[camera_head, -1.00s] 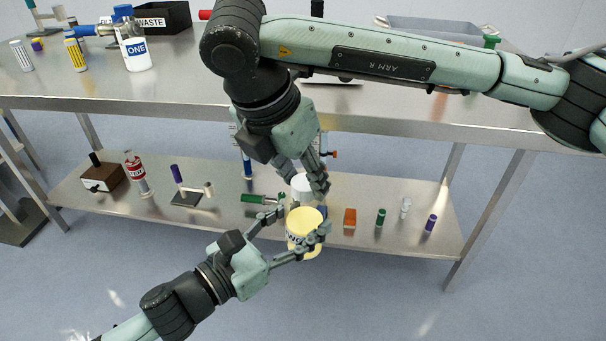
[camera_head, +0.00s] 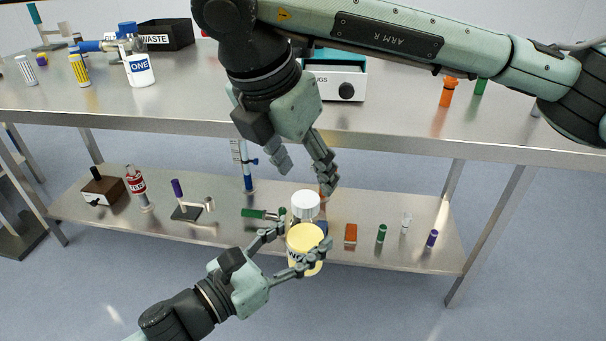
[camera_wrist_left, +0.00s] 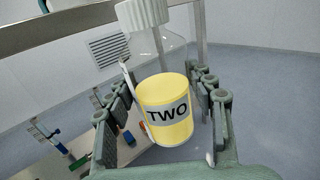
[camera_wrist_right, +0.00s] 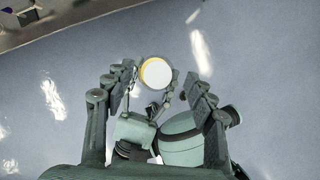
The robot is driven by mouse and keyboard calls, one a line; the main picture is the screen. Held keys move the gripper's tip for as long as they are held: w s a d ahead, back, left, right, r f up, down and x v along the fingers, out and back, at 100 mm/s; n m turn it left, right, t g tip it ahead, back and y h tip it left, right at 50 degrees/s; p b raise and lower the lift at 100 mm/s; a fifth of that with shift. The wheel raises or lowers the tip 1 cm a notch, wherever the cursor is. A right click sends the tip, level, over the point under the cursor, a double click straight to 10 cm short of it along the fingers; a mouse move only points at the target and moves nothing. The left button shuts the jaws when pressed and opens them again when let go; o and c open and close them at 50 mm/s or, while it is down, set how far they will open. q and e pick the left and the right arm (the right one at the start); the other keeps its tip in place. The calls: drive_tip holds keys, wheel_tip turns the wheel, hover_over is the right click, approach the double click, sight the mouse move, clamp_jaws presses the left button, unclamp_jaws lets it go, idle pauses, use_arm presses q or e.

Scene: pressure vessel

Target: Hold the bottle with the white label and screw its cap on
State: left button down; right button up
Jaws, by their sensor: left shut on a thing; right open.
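A clear bottle (camera_head: 304,240) with yellow contents and a label reading "TWO" stands upright in the grip of my left gripper (camera_head: 305,233), held in the air in front of the table. The left wrist view shows the label (camera_wrist_left: 166,112) facing that camera, with a finger on each side of the bottle. A white ribbed cap (camera_head: 306,203) sits on the bottle's mouth; how tightly is not visible. My right gripper (camera_head: 304,172) is open above the cap, pointing down, clear of it. In the right wrist view the cap (camera_wrist_right: 156,72) lies between the open fingertips.
The steel table (camera_head: 200,118) spans behind, with a bottle marked "ONE" (camera_head: 140,70), a black waste bin (camera_head: 168,35) and a white box with a knob (camera_head: 338,82). Its lower shelf (camera_head: 330,240) holds several small items. The floor in front is clear.

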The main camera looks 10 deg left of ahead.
sight(306, 198)
drive_tip(key=shift+c, duration=0.3)
drive_tip(key=n, duration=0.3)
drive_tip(key=n+g, duration=0.1)
drive_tip(key=n, duration=0.2)
drive_tip(key=shift+w+d+r, duration=0.1)
drive_tip(key=shift+d+r, duration=0.05)
drive_tip(key=shift+r, duration=0.05)
drive_tip(key=n, duration=0.7)
drive_tip(key=shift+r+g+y, duration=0.35)
drive_tip(key=shift+g+y, duration=0.05)
drive_tip(key=n, duration=0.4)
drive_tip(key=n+g, duration=0.1)
drive_tip(key=n, duration=0.2)
drive_tip(key=shift+w+r+y, duration=0.1)
drive_tip(key=shift+r+y, duration=0.2)
drive_tip(key=shift+r, duration=0.1)
drive_tip(key=n, duration=0.4)
drive_tip(key=shift+r+g, duration=0.3)
drive_tip(key=n, duration=0.4)
drive_tip(key=shift+r+y, duration=0.3)
drive_tip(key=shift+y, duration=0.1)
drive_tip(key=shift+f, duration=4)
